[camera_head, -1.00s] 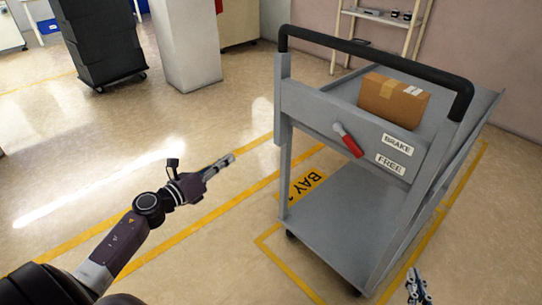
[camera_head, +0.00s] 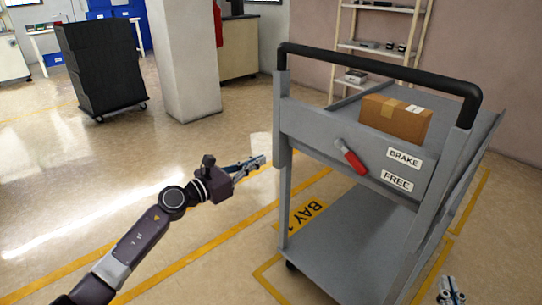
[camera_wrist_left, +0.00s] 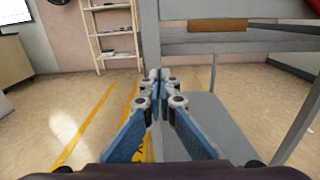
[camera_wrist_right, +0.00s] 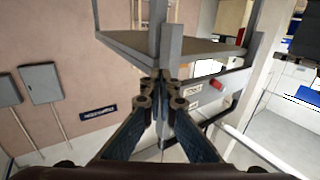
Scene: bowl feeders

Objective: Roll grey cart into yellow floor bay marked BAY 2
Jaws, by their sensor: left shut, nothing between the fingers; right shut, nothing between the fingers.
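The grey cart (camera_head: 303,126) stands upright at right, with a black push handle (camera_head: 375,66) and a lower deck (camera_head: 345,250). Its red-tipped brake lever (camera_head: 352,159) points down and right, near the BRAKE (camera_head: 404,158) and FREE (camera_head: 397,181) labels. The yellow BAY plate (camera_head: 308,214) lies on the floor behind the cart's near left post, its number partly hidden. Yellow bay lines (camera_head: 268,270) show beside and beyond the cart. My left gripper (camera_head: 262,161) is shut and empty just left of that post; contact is unclear. My right gripper (camera_head: 451,292) is shut and empty near the cart's right side.
A cardboard box (camera_head: 396,118) sits on the cart's top deck. A dark wheeled stack (camera_head: 100,68) and a white pillar (camera_head: 184,65) stand at the back left. A shelf rack (camera_head: 384,46) stands by the back wall. The floor at left is clear.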

